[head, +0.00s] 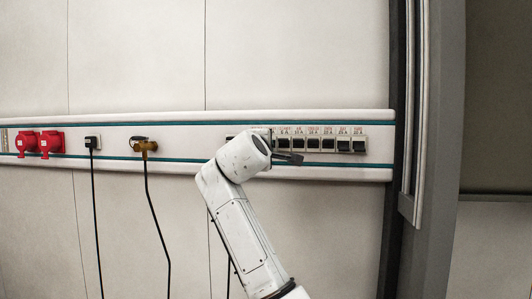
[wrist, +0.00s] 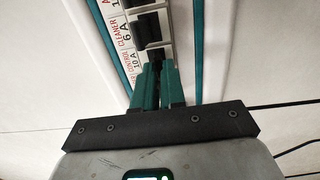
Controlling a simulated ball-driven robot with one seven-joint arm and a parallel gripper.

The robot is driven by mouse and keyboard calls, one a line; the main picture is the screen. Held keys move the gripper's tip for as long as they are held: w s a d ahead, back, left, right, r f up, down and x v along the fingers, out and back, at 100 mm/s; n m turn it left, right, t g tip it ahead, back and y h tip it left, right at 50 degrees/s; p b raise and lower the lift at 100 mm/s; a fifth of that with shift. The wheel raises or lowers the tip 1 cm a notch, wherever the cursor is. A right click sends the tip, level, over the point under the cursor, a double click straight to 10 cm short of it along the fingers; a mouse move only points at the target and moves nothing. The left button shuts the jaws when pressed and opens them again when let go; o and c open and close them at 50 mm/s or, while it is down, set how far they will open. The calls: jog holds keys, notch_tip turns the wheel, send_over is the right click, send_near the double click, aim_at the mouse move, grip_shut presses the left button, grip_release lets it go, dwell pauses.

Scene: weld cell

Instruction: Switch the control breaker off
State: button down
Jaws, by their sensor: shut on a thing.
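A row of breakers (head: 320,143) with dark toggles sits in the wall rail, and my arm covers its left end. In the wrist view, a label reading CONTROL 10 A is beside the breaker at my fingertips, and this control breaker (wrist: 155,54) is partly hidden by the fingers. My gripper (wrist: 160,68) has green fingers set close together, shut on the control breaker's toggle. In the head view my gripper (head: 291,158) is at the rail, mostly behind my wrist. I cannot tell whether the toggle is on or off.
The CLEANER 6 A breaker (wrist: 148,29) is directly beyond my fingertips. Red sockets (head: 49,142), a black plug (head: 92,142) and a brown plug (head: 146,146) with hanging cables are on the rail to the left. A grey post (head: 432,150) stands at the right.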

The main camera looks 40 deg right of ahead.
jog(key=shift+d+f+t+h+b, duration=0.1)
jog(key=shift+f+t+h+b, duration=0.45)
jog(key=shift+b, duration=0.4)
jog(key=shift+r+h, duration=0.1)
jog(key=shift+h, duration=0.15)
jog(key=shift+d, duration=0.1)
dwell(0.4)
jog(key=c, duration=1.4)
grip_release()
jog(key=shift+w+d, duration=0.1)
jog(key=shift+c, duration=0.2)
jog(key=shift+o, duration=1.2)
jog(key=shift+a, duration=0.2)
jog(key=b+v, duration=0.2)
jog(key=v, duration=0.9)
jog(key=shift+b, duration=0.3)
